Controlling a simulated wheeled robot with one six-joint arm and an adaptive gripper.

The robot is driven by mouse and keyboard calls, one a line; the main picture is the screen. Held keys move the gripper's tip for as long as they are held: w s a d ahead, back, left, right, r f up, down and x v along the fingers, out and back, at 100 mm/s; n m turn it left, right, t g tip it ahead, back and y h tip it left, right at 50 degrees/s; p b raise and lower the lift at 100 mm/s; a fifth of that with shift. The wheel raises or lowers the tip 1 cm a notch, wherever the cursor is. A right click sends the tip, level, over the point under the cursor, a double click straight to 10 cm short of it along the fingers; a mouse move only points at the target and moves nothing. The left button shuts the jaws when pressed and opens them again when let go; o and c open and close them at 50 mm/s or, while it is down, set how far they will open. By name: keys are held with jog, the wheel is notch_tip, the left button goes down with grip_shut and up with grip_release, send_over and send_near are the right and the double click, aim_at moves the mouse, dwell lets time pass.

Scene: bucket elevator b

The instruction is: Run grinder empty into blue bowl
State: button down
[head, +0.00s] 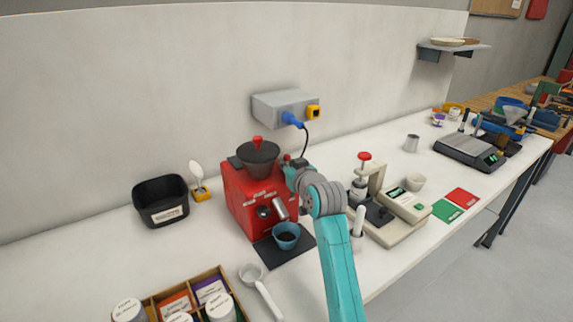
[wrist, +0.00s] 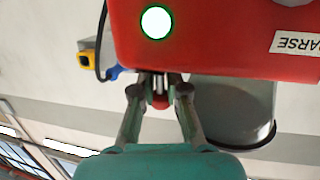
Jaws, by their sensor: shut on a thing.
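The red grinder (head: 247,196) stands on the bench against the wall, with a dark hopper (head: 258,160) and a red knob on top. The blue bowl (head: 287,229) sits on a dark mat below the metal spout (head: 279,208); something dark shows inside it. My gripper (head: 292,164) is at the grinder's upper right. In the wrist view, which is upside down, my gripper (wrist: 160,90) is shut on a small red-tipped switch (wrist: 160,101) at the grinder's top edge. A round white light with a green rim (wrist: 156,22) glows on the grinder's face. The fingers partly hide the switch.
A blue plug (head: 291,120) with a black cord sits in the wall socket box (head: 282,105). A black bin (head: 161,200) stands left, a beige press-like device (head: 388,211) right. A white-handled scoop (head: 262,290) and a box of jars (head: 190,297) lie in front.

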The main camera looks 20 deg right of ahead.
jog(key=t, duration=0.3)
jog(key=s+m+t, duration=0.1)
jog(key=t, duration=0.1)
jog(key=shift+d+r, duration=0.2)
jog(key=shift+r, duration=0.15)
jog(key=shift+s+t, duration=0.15)
jog(key=shift+t, duration=0.15)
jog(key=c, duration=1.4)
grip_release()
jog(key=shift+r, duration=0.1)
jog(key=shift+s+f, duration=0.1)
jog(key=shift+f, duration=0.15)
jog(key=shift+s+f, duration=0.1)
jog(key=shift+s, duration=0.05)
jog(key=v, duration=1.1)
jog(key=shift+s+d, duration=0.15)
jog(key=shift+s, duration=0.15)
